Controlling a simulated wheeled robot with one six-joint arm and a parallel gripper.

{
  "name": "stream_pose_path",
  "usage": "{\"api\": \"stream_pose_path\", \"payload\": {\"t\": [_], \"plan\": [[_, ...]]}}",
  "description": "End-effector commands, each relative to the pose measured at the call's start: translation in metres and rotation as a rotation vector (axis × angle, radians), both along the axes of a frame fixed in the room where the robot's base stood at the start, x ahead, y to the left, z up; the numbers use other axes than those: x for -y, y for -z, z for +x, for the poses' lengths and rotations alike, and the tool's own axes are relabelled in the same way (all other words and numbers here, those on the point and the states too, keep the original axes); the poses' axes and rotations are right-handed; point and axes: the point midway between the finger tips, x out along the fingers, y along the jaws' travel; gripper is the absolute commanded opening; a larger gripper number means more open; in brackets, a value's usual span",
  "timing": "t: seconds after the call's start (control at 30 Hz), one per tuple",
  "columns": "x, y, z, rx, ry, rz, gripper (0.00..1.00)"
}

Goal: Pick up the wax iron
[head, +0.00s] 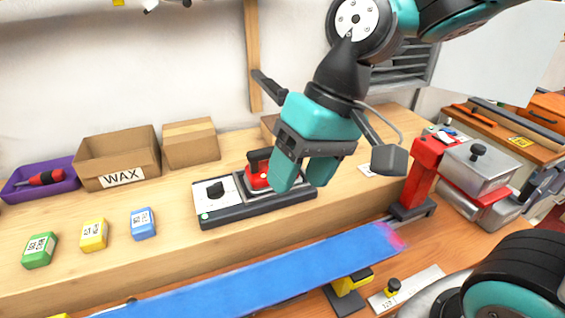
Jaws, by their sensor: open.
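The wax iron (255,178) is red with a dark handle. It rests on a grey base unit with a black knob (217,190), standing on the wooden bench. My gripper (303,183) is teal and open, with its fingers pointing down. In this view it lies just right of the iron and partly overlaps it. The right side of the iron and part of its base are hidden behind the gripper. I cannot tell the exact depth gap between the fingers and the iron.
An open cardboard box marked WAX (120,178), a closed box (190,144) and a purple tray (20,189) stand at the back left. Green (39,250), yellow (94,234) and blue (143,223) blocks lie in front. A long blue board (270,272) crosses before the bench, beside a red clamp (424,170).

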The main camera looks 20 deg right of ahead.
Motion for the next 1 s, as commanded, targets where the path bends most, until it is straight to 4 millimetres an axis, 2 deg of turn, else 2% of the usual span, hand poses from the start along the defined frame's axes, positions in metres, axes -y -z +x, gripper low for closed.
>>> {"api": "stream_pose_path", "payload": {"t": [0.03, 0.2, 0.3, 0.43, 0.53, 0.67, 0.77, 1.0], "plan": [[0.003, -0.018, 0.030, -0.061, 0.148, 0.002, 0.58], [0.028, -0.043, 0.126, -0.296, 0.734, 0.009, 0.58], [0.050, -0.046, 0.174, -0.423, 1.049, 0.012, 0.58], [0.079, -0.043, 0.219, -0.553, 1.374, 0.014, 0.58], [0.095, -0.038, 0.239, -0.619, 1.537, 0.014, 0.58], [0.104, -0.032, 0.251, -0.662, 1.643, 0.015, 0.58], [0.100, -0.019, 0.252, -0.673, 1.663, 0.011, 0.58], [0.079, 0.029, 0.251, -0.674, 1.661, 0.010, 0.58]]}}
